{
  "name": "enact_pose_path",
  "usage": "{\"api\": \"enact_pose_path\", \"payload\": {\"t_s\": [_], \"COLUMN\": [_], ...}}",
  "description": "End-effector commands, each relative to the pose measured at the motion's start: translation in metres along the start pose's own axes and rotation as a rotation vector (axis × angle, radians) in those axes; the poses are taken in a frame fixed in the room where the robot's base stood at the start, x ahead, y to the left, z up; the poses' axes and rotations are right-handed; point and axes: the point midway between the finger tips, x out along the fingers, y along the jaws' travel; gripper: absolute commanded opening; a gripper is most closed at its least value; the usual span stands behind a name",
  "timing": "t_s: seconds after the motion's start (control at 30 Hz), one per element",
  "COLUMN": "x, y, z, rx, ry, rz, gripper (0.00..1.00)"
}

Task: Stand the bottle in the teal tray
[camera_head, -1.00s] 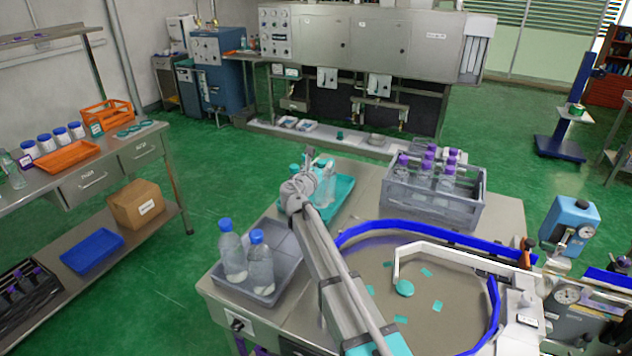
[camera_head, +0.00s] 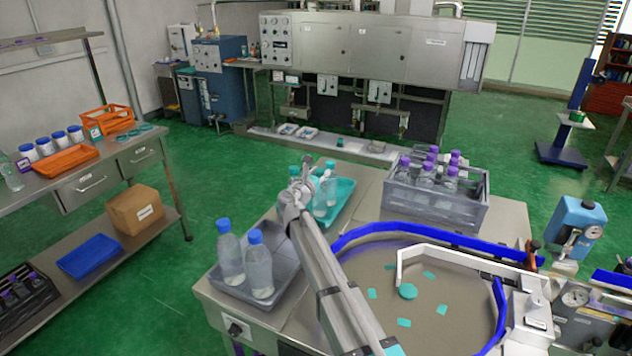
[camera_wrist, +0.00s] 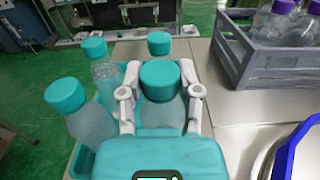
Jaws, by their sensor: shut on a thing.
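The teal tray (camera_head: 346,192) sits on the steel table, and its left rim shows in the wrist view (camera_wrist: 82,162). My gripper (camera_wrist: 161,88) is shut on a clear bottle with a teal cap (camera_wrist: 160,80), one finger on each side below the cap. The held bottle looks roughly upright, over or in the tray. Its base is hidden, so I cannot tell if it touches the tray floor. Other teal-capped bottles stand beside it: one at left (camera_wrist: 66,97), one behind left (camera_wrist: 95,49), one behind (camera_wrist: 158,43). In the head view my gripper (camera_head: 316,180) partly covers them.
A grey tray (camera_head: 282,292) with two blue-capped bottles (camera_head: 261,265) lies in front. A grey crate (camera_head: 432,205) of purple-capped bottles stands at right. A round turntable with a blue rail (camera_head: 440,232) fills the near right. Bare steel lies between tray and crate.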

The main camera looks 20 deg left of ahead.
Motion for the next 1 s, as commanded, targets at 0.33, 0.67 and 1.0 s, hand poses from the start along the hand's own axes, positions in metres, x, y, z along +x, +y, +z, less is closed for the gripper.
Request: {"api": "enact_pose_path", "payload": {"t_s": [0.33,0.67,1.0], "x": [0.0002,0.0002,0.0003], "y": [-0.0003,-0.0004,-0.0004], "z": [-0.0131,-0.0157,-0.0155], "rx": [-0.001,-0.001,0.0], "ry": [-0.001,-0.001,0.0], "rz": [0.0,0.0,0.0], "gripper": [0.0,0.0,0.79]}}
